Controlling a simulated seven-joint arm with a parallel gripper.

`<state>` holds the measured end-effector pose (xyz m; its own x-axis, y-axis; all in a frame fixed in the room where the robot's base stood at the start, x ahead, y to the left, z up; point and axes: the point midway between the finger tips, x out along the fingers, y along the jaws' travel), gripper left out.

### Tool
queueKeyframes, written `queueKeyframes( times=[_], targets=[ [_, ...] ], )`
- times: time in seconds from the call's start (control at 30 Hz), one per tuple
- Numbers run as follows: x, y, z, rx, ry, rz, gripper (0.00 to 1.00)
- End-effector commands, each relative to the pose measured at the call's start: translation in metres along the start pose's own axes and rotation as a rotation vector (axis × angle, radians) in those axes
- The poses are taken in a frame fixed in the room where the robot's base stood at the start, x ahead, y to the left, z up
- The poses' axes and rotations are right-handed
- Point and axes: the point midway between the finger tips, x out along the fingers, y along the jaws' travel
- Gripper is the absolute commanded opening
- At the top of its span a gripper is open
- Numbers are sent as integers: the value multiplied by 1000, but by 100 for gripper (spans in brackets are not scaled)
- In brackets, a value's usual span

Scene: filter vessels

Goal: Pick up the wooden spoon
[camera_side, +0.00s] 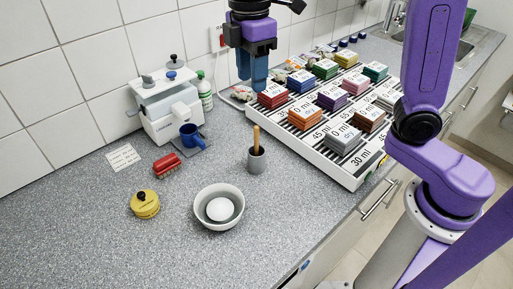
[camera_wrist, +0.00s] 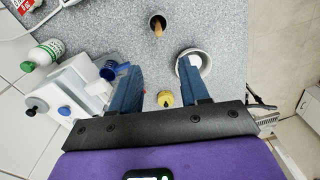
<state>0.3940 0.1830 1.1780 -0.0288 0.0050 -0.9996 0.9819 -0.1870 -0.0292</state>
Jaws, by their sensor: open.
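The wooden spoon (camera_side: 256,138) stands upright in a small grey cup (camera_side: 257,161) on the counter, its handle sticking out of the top. In the wrist view the spoon (camera_wrist: 158,30) shows in the cup (camera_wrist: 152,18) at the top middle, beyond the fingertips. My gripper (camera_side: 252,80) is above the back of the counter, up and behind the cup in the side view, apart from the spoon. In the wrist view its two blue fingers (camera_wrist: 160,62) are spread apart with nothing between them. The spoon's lower end is hidden inside the cup.
A white bowl (camera_side: 235,223) holds a white round object. A white rack (camera_side: 335,169) with coloured boxes lies right. Counter around the cup is clear.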

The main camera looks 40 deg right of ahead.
Motion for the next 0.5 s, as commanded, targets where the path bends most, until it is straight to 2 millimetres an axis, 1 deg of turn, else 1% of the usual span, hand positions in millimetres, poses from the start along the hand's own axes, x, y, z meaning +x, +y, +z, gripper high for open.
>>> queueKeyframes(
  times=[0.03, 0.3, 0.5],
  targets=[
    [9, -1, 1, 0, -4, -3, 45],
    [60, -1, 2, 0, -4, -3, 45],
    [94, -1, 2, 1, -3, -3, 45]
  ],
)
